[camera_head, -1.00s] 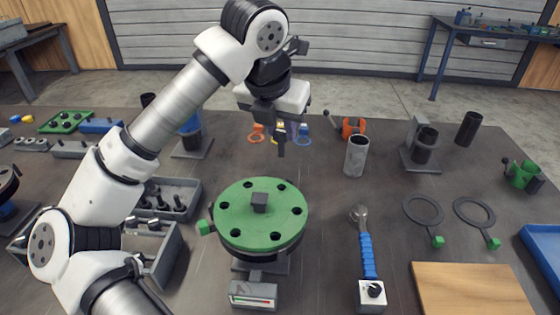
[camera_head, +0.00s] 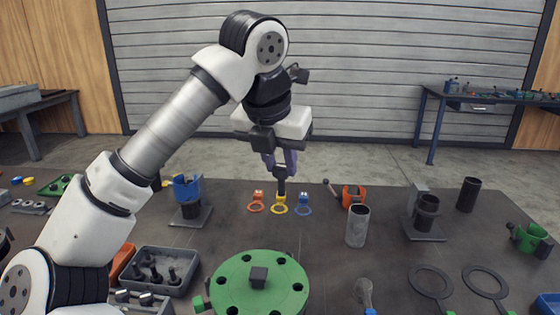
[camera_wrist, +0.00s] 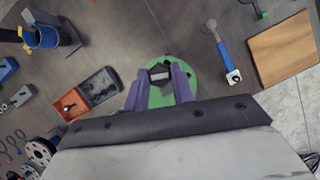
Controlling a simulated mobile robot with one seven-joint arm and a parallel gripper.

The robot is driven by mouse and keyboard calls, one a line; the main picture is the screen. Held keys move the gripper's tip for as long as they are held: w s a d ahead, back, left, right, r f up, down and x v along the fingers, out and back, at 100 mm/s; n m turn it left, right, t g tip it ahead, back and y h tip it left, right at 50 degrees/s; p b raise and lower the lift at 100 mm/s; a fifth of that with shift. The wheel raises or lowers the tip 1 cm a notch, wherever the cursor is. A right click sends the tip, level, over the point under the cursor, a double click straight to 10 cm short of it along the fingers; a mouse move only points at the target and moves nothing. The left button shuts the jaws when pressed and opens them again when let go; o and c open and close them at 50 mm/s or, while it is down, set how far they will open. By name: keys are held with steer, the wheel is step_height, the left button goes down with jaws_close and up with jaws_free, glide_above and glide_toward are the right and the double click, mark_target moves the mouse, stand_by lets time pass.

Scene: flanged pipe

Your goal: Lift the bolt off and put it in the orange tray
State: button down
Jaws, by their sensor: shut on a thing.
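My gripper (camera_head: 280,165) has purple fingers and is shut on a dark bolt (camera_head: 281,184), which hangs upright below them, clear of the table. In the wrist view the bolt (camera_wrist: 160,73) shows between the fingertips. The green round flange (camera_head: 240,284) is at the bottom centre, below my gripper, with a dark square block on its middle and holes around its rim. The orange tray (camera_head: 123,258) is at the lower left, mostly hidden by my arm. It shows more fully in the wrist view (camera_wrist: 68,106), with something dark inside.
A grey tray (camera_head: 188,284) with upright dark pieces stands beside the orange tray. A blue cup on a stand (camera_head: 187,190) is behind it. A grey cylinder (camera_head: 357,226) and flat rings (camera_head: 431,281) are to the right.

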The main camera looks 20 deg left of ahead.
mark_target(280, 167)
steer(key=shift+r+p, duration=1.65)
steer(key=shift+r, duration=0.75)
